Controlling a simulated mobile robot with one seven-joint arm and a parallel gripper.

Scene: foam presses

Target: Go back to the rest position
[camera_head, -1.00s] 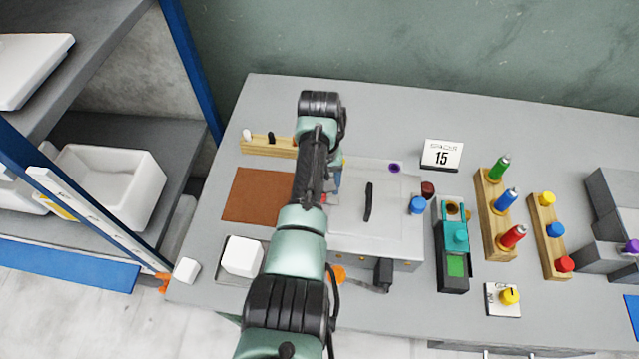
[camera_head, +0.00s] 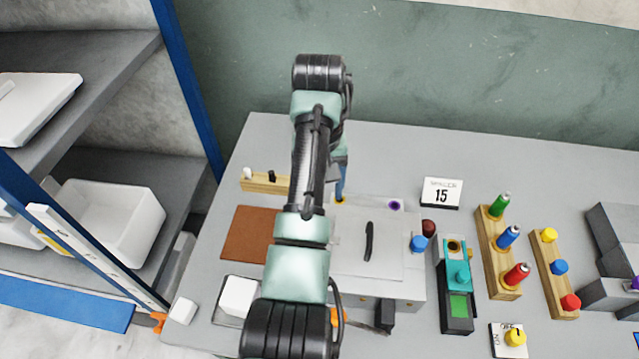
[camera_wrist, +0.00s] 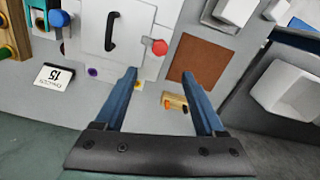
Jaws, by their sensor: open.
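My gripper (camera_wrist: 167,98) shows in the wrist view with its two blue fingers spread apart and nothing between them. It hangs above the back part of the grey bench (camera_head: 390,155). In the head view my arm hides most of the gripper. The press box (camera_head: 345,250), white-topped with a black handle, stands on the bench beside my arm; it also shows in the wrist view (camera_wrist: 90,25). A brown mat (camera_head: 246,234) lies left of my arm. A small wooden rack (camera_head: 262,183) sits behind the mat and appears beyond the fingertips in the wrist view (camera_wrist: 174,101).
A sign reading 15 (camera_head: 441,193), a teal device (camera_head: 456,285), and wooden racks of coloured bottles (camera_head: 500,250) and caps (camera_head: 553,270) stand right. A white block (camera_head: 239,297) sits in a tray front left. Shelves with a white bin (camera_head: 115,220) and blue post (camera_head: 187,90) stand left.

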